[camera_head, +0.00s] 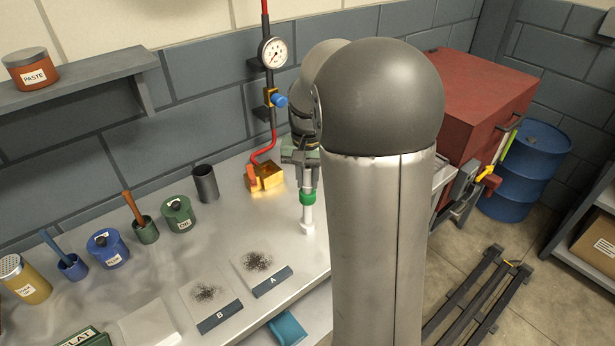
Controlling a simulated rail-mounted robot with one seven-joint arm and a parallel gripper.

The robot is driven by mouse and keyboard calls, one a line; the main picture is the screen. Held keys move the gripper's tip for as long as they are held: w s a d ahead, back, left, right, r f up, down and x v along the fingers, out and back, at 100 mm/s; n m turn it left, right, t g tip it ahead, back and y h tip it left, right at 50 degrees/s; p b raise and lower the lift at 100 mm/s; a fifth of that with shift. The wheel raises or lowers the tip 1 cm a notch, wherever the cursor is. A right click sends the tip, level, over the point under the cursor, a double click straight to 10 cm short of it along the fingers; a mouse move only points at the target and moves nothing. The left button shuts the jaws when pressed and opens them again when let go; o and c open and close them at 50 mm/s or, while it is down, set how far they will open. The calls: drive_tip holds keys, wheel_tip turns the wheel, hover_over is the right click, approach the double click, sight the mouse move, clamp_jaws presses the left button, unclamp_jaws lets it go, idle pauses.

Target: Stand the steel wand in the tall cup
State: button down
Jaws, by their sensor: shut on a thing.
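The steel wand (307,213) is a pale metal rod with a green collar, hanging upright below my gripper. My gripper (303,160) is shut on its upper part. The wand's lower end is at or just above the bench top; I cannot tell whether it touches. The tall cup (206,186) is a dark grey, open-topped cylinder standing upright on the bench near the wall, to the left of my gripper. No wand is in it. My own arm hides the area right of the gripper.
A brass block (264,178) with a red pipe and gauge (272,53) stands between cup and wand. Green (178,214) and blue (108,249) lidded jars and small pots holding tools line the bench left of the cup. Labelled pads with dark grains (257,262) lie in front.

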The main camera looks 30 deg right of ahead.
drive_tip(key=c, duration=1.3)
unclamp_jaws()
drive_tip(key=shift+o, duration=0.2)
wheel_tip(320, 180, up, 12)
drive_tip(key=shift+r+b, duration=0.1)
drive_tip(key=shift+b, duration=0.2)
drive_tip(key=s+a+f+n, duration=0.3)
drive_tip(key=s+a+f, duration=0.3)
drive_tip(key=s, duration=0.5)
drive_tip(key=s+a+f+n, duration=0.3)
drive_tip(key=s+a+f, duration=0.4)
drive_tip(key=s, duration=0.3)
drive_tip(key=shift+s+a+f+n+t, duration=0.25)
drive_tip(key=shift+s+a+n+t, duration=0.1)
drive_tip(key=shift+n+t, duration=0.05)
drive_tip(key=shift+o, duration=0.3)
